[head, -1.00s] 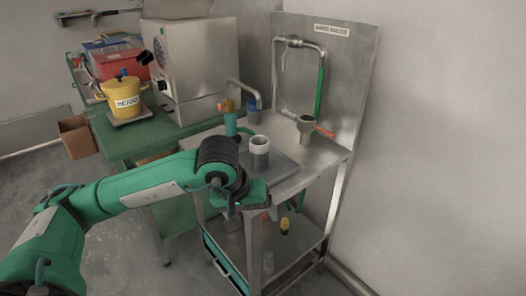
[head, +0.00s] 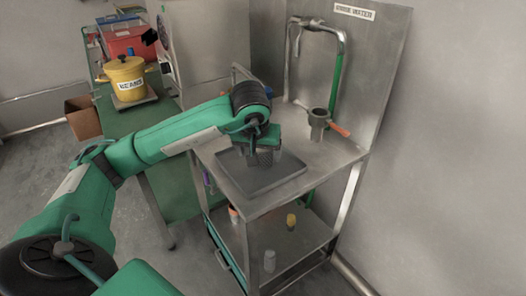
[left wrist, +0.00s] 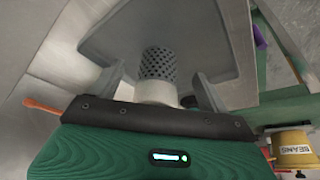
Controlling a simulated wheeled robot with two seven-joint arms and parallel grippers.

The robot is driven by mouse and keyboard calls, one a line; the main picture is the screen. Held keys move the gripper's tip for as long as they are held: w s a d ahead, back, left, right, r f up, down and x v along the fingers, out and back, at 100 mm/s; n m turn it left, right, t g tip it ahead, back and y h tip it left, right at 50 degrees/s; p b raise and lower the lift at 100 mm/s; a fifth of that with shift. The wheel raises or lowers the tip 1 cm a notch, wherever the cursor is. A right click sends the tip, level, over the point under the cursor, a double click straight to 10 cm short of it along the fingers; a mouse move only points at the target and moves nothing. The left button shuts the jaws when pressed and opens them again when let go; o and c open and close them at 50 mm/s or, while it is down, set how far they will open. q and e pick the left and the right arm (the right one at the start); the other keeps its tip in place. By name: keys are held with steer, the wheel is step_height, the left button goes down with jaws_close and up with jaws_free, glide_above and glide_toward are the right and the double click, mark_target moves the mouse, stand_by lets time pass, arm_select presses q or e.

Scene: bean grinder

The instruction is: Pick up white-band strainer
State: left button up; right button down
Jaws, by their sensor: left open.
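The white-band strainer shows in the left wrist view as a dark perforated cylinder (left wrist: 158,64) with a white band (left wrist: 157,93) on the end nearer my palm. It stands on the grey tray (head: 288,180) on the metal table. My left gripper (head: 262,154) is directly above it, pointing down. Its open fingers straddle the strainer, one on each side, with visible gaps. In the head view my gripper hides most of the strainer; only part of its mesh (head: 265,158) shows. My right gripper is not in view.
A grey holder (head: 318,122) with an orange handle (head: 340,130) stands behind the tray, near the bent pipe and back panel. A yellow BEANS pot (head: 126,80) is on the green table at left. A lower shelf holds small bottles.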

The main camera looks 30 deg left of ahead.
arm_select(q)
steer(key=shift+w+a, duration=0.2)
steer(key=shift+w, duration=0.25)
steer(key=w, duration=0.1)
steer(key=w+a, duration=0.1)
steer(key=shift+w, duration=0.3)
steer(key=shift+w+x, duration=0.2)
steer(key=shift+x, duration=0.9)
steer(key=shift+w+a+f, duration=0.2)
steer(key=shift+a+f, duration=0.05)
steer(key=shift+f, duration=0.1)
steer(key=c, duration=1.1)
